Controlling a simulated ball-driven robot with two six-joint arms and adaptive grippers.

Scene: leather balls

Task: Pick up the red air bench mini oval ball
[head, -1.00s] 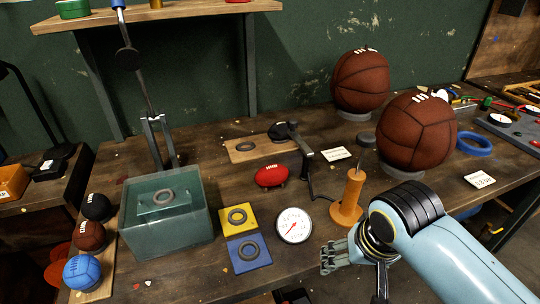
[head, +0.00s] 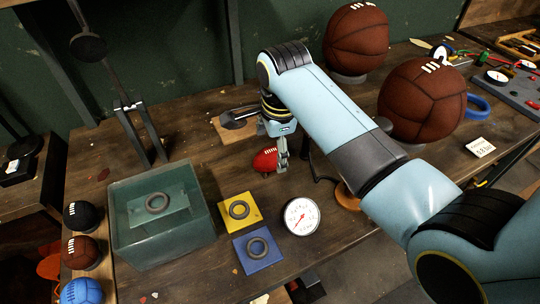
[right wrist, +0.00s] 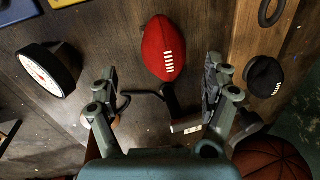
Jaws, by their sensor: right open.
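The red oval ball (head: 265,160) with white laces lies on the wooden bench behind the yellow pad. My right gripper (head: 281,156) is over the bench at the ball's right side, and it hides part of the ball in the head view. In the right wrist view the red ball (right wrist: 163,48) lies just beyond and between the two fingers of my open right gripper (right wrist: 160,92). The fingers stand wide apart with nothing between their tips. My left gripper is not in view.
A glass tank (head: 160,236), a yellow pad (head: 228,222), a blue pad (head: 268,262) and a round dial (head: 301,216) stand in front of the ball. Two large brown balls (head: 424,100) stand at the back right. A black ball (right wrist: 265,76) shows in the right wrist view.

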